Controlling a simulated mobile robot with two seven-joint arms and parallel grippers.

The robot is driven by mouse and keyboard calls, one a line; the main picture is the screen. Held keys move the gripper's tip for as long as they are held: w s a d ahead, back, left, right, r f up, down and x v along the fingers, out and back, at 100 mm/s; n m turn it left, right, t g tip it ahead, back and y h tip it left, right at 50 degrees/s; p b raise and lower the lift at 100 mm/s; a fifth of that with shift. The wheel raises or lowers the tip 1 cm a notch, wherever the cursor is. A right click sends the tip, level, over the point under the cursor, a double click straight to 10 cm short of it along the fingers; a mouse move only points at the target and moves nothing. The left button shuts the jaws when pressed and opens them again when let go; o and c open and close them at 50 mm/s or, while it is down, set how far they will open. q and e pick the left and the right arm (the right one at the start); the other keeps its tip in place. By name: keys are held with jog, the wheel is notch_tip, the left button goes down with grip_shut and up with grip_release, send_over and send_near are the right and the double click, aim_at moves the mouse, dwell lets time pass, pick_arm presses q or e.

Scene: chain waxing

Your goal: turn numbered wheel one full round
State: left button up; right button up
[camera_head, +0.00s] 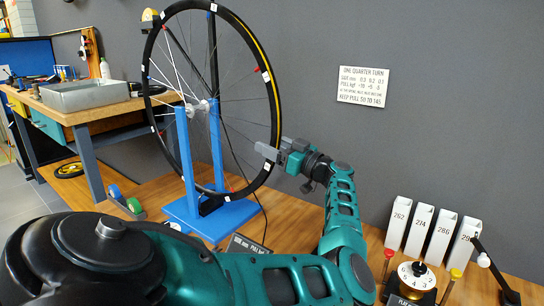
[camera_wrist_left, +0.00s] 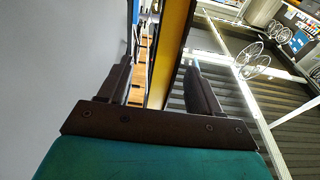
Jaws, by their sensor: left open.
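The numbered wheel (camera_head: 277,95) stands upright in a blue truing stand (camera_head: 186,160). It has a black rim with a yellow inner side, small white number tags and a few red marks. My left gripper (camera_head: 268,152) is at the right side of the rim, a little below hub height. In the left wrist view the gripper (camera_wrist_left: 158,65) is open, and the yellow and black rim (camera_wrist_left: 166,52) passes between its two fingers. I cannot tell whether either finger touches it. The tag numbers are too small to read surely. My right gripper is not in view.
A workbench (camera_head: 112,104) with a metal tray (camera_head: 85,95) stands at the left. White numbered boxes (camera_head: 418,230) and a dial (camera_head: 416,276) are at the lower right. A sign (camera_head: 362,86) hangs on the grey wall. A small green and blue roll holder (camera_head: 126,203) is left of the stand.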

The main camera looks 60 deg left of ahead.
pick_arm(q)
jog(key=v, duration=1)
jog(key=shift+s, duration=0.1)
